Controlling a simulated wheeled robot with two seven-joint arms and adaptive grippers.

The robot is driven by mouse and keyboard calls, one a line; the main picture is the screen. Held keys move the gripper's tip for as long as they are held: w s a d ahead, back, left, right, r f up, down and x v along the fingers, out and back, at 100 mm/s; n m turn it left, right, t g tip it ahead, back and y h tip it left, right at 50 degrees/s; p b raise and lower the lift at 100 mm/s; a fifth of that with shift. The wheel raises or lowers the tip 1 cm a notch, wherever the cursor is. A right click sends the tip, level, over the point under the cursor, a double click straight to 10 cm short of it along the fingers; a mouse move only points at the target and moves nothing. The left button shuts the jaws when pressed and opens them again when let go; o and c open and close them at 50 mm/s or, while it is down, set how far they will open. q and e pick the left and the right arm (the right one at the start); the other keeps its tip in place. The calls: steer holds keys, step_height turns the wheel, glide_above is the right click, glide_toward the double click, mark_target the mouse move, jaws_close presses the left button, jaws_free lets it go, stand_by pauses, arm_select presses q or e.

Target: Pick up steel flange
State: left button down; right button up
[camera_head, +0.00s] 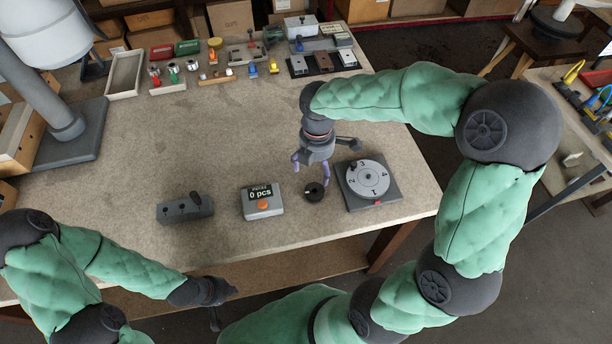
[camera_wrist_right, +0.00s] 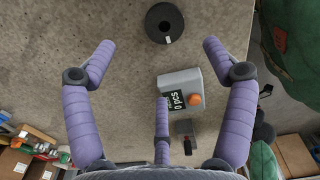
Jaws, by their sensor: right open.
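A small dark round disc with a central hole (camera_head: 314,191), the only flange-like piece near my gripper, lies on the table between the counter box and the numbered dial. In the right wrist view the dark ring (camera_wrist_right: 164,23) shows at the top, with a small white mark on its rim. My right gripper (camera_head: 311,170) is above the table just behind the disc, fingers pointing down. In its wrist view the purple fingers of my right gripper (camera_wrist_right: 160,60) are spread wide with nothing between them. My left gripper (camera_head: 215,298) is low, in front of the table's front edge; its fingers are unclear.
A numbered dial plate (camera_head: 390,193) lies right of the disc. A counter box reading "0 pcs" (camera_head: 262,207) and a grey block with a lever (camera_head: 180,211) stand to the left. Several small parts and trays (camera_head: 125,72) line the back. The table's middle left is clear.

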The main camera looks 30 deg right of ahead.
steer(key=b, duration=0.2)
glide_above(315, 188)
steer(key=f, duration=0.5)
steer(key=shift+s+a+f, duration=0.15)
steer(key=shift+s+f, duration=0.15)
steer(key=shift+f, duration=0.05)
step_height(315, 188, down, 5)
steer(key=shift+a+r+b, duration=0.1)
steer(key=shift+a+b, duration=0.05)
steer(key=shift+b, duration=0.9)
steer(key=shift+s, duration=0.1)
steer(key=c, duration=1.6)
steer(key=shift+r, duration=0.15)
